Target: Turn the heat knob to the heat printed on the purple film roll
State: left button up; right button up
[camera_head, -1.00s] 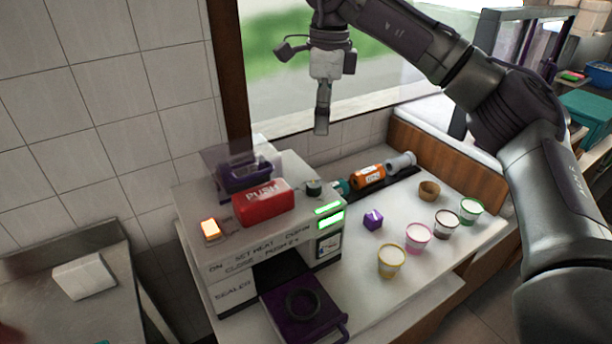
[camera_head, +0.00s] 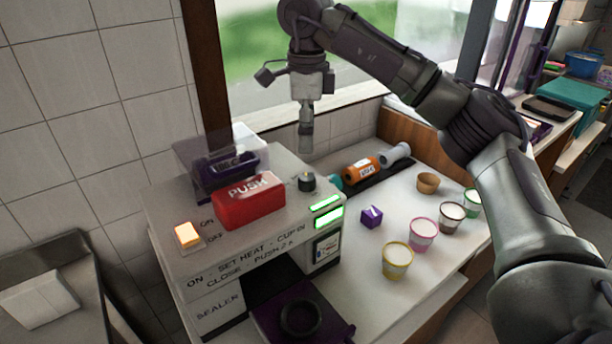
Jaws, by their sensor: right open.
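The heat knob (camera_head: 307,182) is a small dark knob on top of the white sealer (camera_head: 215,308), right of the red PUSH block. My right gripper (camera_head: 306,148) points down just above and behind the knob, apart from it as far as I can tell. It is open and empty, seen side-on. A purple roll-like part (camera_head: 226,165), which seems to be the purple film roll, sits at the back of the sealer top under a clear cover. I cannot read any heat on it. Two green displays (camera_head: 327,206) glow on the sealer's right; their text is unreadable. My left gripper is out of view.
The red PUSH block (camera_head: 249,202) and lit orange switch (camera_head: 187,235) stand left of the knob. An orange roll (camera_head: 361,168), a grey roll (camera_head: 396,153), a purple cube (camera_head: 371,216) and several cups (camera_head: 397,261) are at right. The window is close behind my gripper.

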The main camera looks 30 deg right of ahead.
aim_at(307, 177)
notch_tip(307, 177, down, 10)
jog(key=shift+w+r+p, duration=0.1)
jog(key=shift+r+p, duration=0.15)
jog(key=shift+p, duration=0.7)
jog(key=shift+f, duration=0.15)
jog(key=shift+c, duration=0.2)
